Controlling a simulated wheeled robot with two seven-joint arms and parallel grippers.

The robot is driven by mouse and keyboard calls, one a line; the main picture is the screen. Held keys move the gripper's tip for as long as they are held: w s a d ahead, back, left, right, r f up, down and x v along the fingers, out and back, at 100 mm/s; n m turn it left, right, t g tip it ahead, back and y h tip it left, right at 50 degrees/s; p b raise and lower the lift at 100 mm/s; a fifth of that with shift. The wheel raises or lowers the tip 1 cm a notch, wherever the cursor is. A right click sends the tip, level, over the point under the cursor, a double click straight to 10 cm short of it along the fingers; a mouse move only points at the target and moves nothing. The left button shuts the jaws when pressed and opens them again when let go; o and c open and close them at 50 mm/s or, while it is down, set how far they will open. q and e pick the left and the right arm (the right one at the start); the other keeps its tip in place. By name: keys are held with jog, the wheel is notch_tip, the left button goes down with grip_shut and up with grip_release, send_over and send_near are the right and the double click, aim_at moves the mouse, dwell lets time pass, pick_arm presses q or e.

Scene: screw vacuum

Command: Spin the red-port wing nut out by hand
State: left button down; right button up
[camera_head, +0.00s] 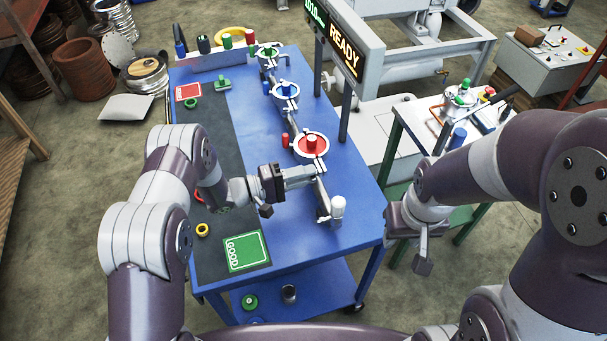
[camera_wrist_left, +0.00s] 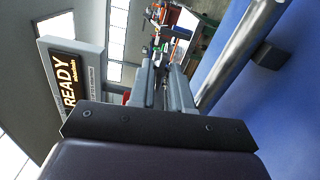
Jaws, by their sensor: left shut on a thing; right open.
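The red port (camera_head: 310,145) is a round flange with a red cap and a pale clamp ring, standing on the blue table. My left gripper (camera_head: 314,173) reaches in from the left, level, with its fingertips at the near side of the red port's clamp. It is shut on the wing nut there, which the fingers hide. In the left wrist view the two grey fingers (camera_wrist_left: 165,88) are close together, and a bit of red (camera_wrist_left: 126,97) shows beside them. My right gripper (camera_head: 422,255) is open and empty, hanging right of the table, away from the port.
Blue (camera_head: 284,91) and green (camera_head: 267,52) ports stand farther back along the pipe. A white-topped valve (camera_head: 337,207) is close in front of my left gripper. A READY display (camera_head: 345,55) rises behind. A green GOOD card (camera_head: 246,252) lies on the dark mat.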

pick_arm(q)
jog(key=c, duration=1.3)
grip_release()
jog(key=shift+w+d, duration=0.1)
jog(key=b+v, duration=0.2)
jog(key=v, duration=1)
jog(key=shift+a+b, duration=0.3)
jog(key=shift+b, duration=0.1)
